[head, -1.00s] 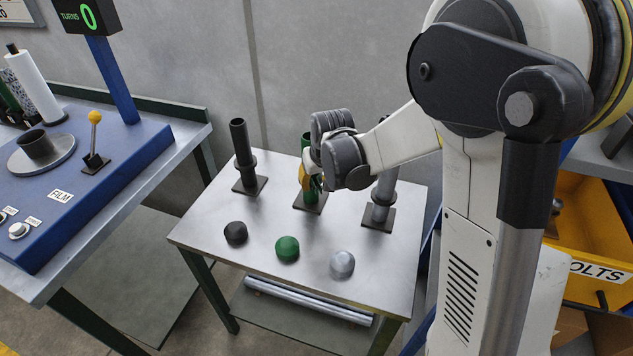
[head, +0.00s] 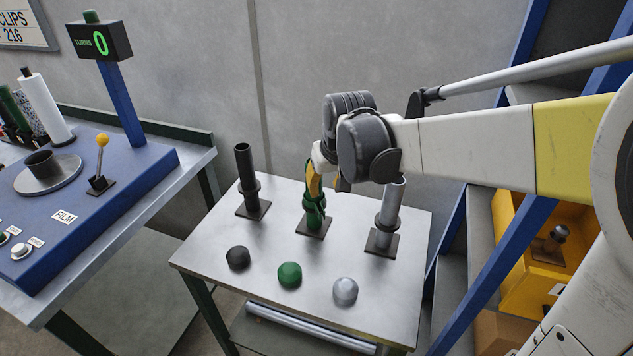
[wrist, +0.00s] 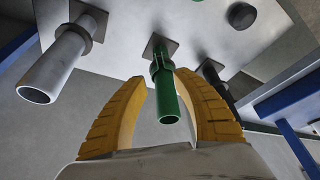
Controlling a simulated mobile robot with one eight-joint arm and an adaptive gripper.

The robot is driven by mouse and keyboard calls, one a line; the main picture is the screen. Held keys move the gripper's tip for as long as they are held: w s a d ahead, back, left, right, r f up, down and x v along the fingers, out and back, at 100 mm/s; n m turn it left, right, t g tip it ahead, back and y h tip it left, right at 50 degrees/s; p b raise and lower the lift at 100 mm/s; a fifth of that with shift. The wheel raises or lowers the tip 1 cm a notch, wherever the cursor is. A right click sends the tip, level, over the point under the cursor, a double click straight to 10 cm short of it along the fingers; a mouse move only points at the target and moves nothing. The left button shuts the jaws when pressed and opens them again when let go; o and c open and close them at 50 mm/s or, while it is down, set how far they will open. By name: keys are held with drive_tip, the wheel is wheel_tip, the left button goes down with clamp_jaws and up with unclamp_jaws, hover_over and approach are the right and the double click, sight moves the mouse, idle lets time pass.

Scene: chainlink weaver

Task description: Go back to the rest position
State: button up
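My gripper (head: 318,192) is at the green post on the small metal table (head: 215,255). In the wrist view its two yellow fingers (wrist: 160,78) stand apart, one on each side of the green tube (wrist: 167,98), with visible gaps to it. The gripper is open and holds nothing. A green collar with thin wire-like parts sits low on the green post (head: 313,219); the post's upper part is hidden behind my gripper in the head view.
A black post (head: 245,172) stands to the left and a grey post (head: 389,215) to the right. Black (head: 238,257), green (head: 289,274) and grey (head: 345,291) domes lie in front. A blue bench (head: 120,200) is left; a shelf with a yellow bin (head: 515,285) is right.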

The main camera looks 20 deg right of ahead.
drive_tip(key=s+r+t, duration=0.2)
drive_tip(key=s, duration=1.7)
drive_tip(key=shift+s+r+t, duration=0.25)
drive_tip(key=shift+s+t, duration=0.05)
drive_tip(key=shift+s, duration=0.1)
